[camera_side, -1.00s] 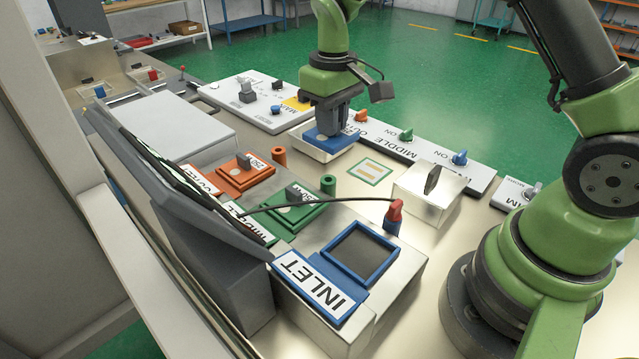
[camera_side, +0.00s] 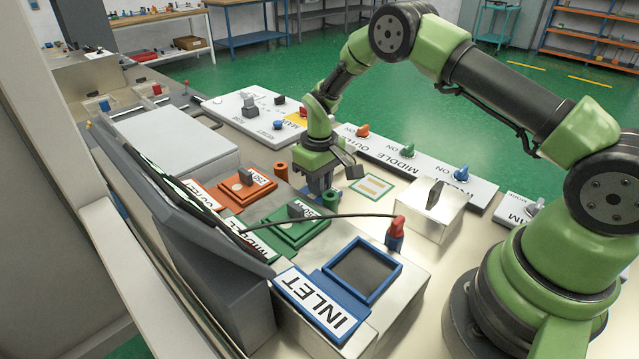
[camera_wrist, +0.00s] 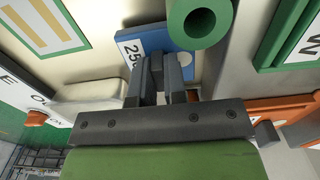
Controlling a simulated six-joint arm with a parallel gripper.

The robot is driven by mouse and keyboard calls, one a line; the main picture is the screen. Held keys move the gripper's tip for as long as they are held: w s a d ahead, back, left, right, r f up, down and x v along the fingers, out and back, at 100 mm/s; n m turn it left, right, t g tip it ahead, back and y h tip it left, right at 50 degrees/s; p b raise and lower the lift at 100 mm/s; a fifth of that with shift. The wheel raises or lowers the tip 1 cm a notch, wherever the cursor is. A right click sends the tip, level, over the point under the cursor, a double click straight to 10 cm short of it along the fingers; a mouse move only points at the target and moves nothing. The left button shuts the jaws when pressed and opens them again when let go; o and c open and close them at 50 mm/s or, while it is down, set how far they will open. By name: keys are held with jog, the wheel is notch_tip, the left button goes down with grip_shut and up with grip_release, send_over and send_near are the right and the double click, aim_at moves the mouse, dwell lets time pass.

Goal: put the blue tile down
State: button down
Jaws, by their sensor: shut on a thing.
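The blue tile (camera_wrist: 183,38) has a white panel marked "250" and shows in the wrist view just beyond my fingers. My gripper (camera_wrist: 158,72) is shut on its grey grip. I cannot tell whether the tile touches a surface. The blue square frame (camera_side: 391,266) beside the INLET label (camera_side: 318,301) has a dark, empty inside.
The green cylinder (camera_side: 331,201) stands close to my gripper and overlaps the tile in the wrist view. The orange cylinder (camera_side: 281,173) stands to its left. A dark cable (camera_side: 330,216) runs to a red-topped plug (camera_side: 396,230). Green (camera_side: 292,231) and orange (camera_side: 236,190) plates lie nearby.

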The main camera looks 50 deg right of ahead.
jog(key=shift+f, duration=0.2)
jog(key=shift+f, duration=0.2)
jog(key=c, duration=1.2)
grip_release()
jog(key=shift+o, duration=0.2)
jog(key=shift+r, duration=0.1)
